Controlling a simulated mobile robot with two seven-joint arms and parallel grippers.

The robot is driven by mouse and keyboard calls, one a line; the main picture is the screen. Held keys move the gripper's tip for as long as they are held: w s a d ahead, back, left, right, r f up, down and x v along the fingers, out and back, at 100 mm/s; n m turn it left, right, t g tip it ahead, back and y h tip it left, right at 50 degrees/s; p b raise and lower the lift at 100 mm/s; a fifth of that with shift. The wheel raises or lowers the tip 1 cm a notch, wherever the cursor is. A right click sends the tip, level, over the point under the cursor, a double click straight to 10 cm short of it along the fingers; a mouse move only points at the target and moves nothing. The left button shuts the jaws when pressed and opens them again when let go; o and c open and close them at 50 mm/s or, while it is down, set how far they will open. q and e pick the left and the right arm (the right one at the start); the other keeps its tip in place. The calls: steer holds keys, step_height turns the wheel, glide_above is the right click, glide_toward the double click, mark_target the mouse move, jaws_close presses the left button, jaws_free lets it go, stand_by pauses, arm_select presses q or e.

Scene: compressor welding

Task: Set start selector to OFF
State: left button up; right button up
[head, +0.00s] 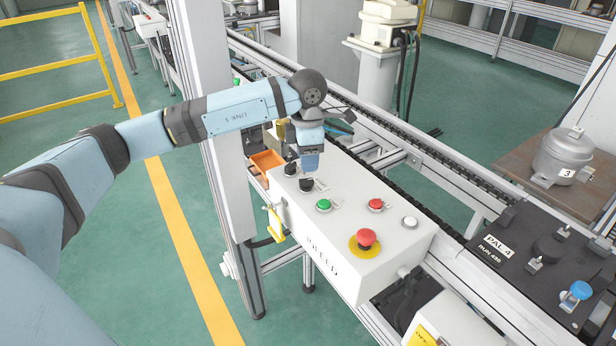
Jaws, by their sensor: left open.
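A white control box (345,240) sits beside the conveyor. Two small black selectors, one at its far end (291,169) and one a little nearer (306,184), stand on its top face. Their labels are too small to read, so I cannot tell which is the start selector or how it is set. My left gripper (310,166) is open and points down just above and beside the two selectors. Its fingertips are partly hidden by its own body, and I cannot tell whether they touch a selector. My right gripper is not in view.
The box also carries a green button (323,205), a red button (375,204), a white button (409,222) and a red emergency stop (365,238). A grey post (228,190) stands left of the box. A compressor (562,156) rests on a table at right.

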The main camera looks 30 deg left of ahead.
mark_target(308, 180)
arm_select(q)
step_height(308, 180, down, 6)
steer(key=shift+f, duration=0.1)
steer(key=shift+c, duration=0.4)
jaws_close()
